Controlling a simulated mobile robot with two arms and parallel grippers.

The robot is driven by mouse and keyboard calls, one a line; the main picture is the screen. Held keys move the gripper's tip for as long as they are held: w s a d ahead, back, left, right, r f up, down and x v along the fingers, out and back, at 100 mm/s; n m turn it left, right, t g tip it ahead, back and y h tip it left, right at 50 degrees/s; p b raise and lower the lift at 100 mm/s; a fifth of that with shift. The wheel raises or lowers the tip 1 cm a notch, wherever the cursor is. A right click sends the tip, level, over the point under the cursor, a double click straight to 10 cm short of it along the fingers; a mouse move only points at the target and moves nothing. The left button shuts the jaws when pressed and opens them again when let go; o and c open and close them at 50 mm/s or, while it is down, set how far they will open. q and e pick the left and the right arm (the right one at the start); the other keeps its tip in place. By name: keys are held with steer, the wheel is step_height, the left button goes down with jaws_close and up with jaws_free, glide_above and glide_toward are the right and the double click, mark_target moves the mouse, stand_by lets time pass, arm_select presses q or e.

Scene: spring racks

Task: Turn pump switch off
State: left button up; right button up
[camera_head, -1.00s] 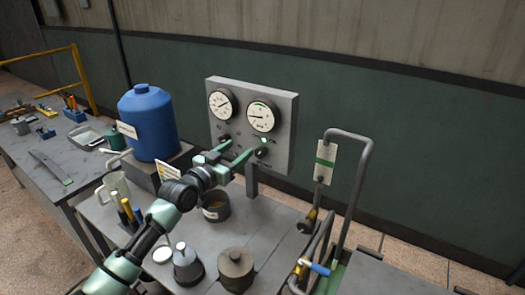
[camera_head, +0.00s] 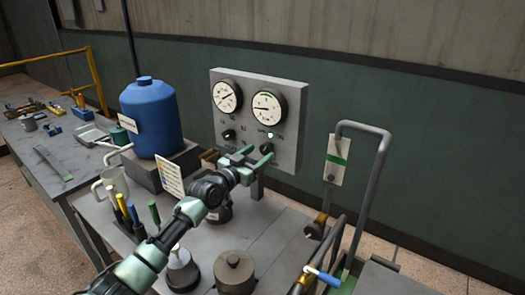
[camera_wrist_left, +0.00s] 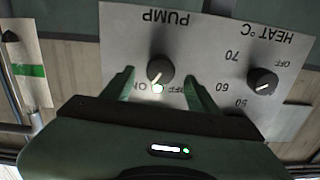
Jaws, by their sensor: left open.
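The pump switch (camera_head: 267,148) is a dark round knob at the lower right of a grey panel. In the left wrist view, which shows the panel upside down, the knob (camera_wrist_left: 160,72) sits under the PUMP label. Its white pointer is turned toward the ON mark, and a small lamp (camera_wrist_left: 157,89) beside it is lit. My left gripper (camera_head: 259,155) is open in front of the panel. In the wrist view its fingers (camera_wrist_left: 160,88) lie on either side of the knob with gaps; contact is not visible. My right gripper is not in view.
The HEAT knob (camera_wrist_left: 262,80) is beside the pump switch, outside the fingers. Two gauges (camera_head: 267,107) are above. A blue tank (camera_head: 151,115) stands left, a bent grey pipe (camera_head: 370,190) right. Several pots and tools crowd the bench (camera_head: 250,237) below my arm.

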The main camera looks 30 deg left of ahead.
mark_target(267, 148)
arm_select(q)
steer(key=shift+w+d+f, duration=0.1)
steer(key=shift+w+d, duration=0.05)
steer(key=shift+w, duration=1.3)
jaws_close()
